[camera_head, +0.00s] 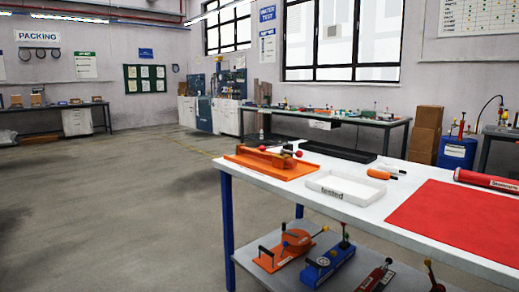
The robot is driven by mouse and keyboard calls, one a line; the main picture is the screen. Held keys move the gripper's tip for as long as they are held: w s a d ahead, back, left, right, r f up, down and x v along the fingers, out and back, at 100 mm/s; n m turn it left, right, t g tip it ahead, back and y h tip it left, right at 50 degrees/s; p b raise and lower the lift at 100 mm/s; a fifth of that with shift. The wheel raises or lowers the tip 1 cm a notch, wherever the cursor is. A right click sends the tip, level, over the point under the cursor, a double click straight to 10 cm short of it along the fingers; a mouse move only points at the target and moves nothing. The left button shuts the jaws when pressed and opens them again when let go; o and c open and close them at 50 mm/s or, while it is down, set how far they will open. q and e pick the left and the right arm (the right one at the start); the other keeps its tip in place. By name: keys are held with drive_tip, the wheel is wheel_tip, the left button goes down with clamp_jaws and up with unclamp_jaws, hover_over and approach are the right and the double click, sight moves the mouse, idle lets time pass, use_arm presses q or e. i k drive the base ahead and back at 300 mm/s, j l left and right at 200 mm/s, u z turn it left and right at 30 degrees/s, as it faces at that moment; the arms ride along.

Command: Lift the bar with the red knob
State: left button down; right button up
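An orange base (247,163) lies flat near the left end of the white table (330,212). A tan-orange bar (265,157) lies roughly level along it, low above the base. A small red knob (298,154) sits at the right end of this bar. A brassy fitting (286,149) stands close to the knob. The details of the bar's joint are too small to tell. Neither of my grippers shows in this view.
Several pumps are on the shelf below. Open floor (110,220) spreads left.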

sight(262, 148)
drive_tip(key=i+j+z, duration=0.1)
drive_tip(key=i, duration=0.4)
drive_tip(key=i+j, duration=0.25)
drive_tip(key=i, duration=0.25)
drive_tip(key=i+j+z, duration=0.15)
drive_tip(key=i, duration=0.35)
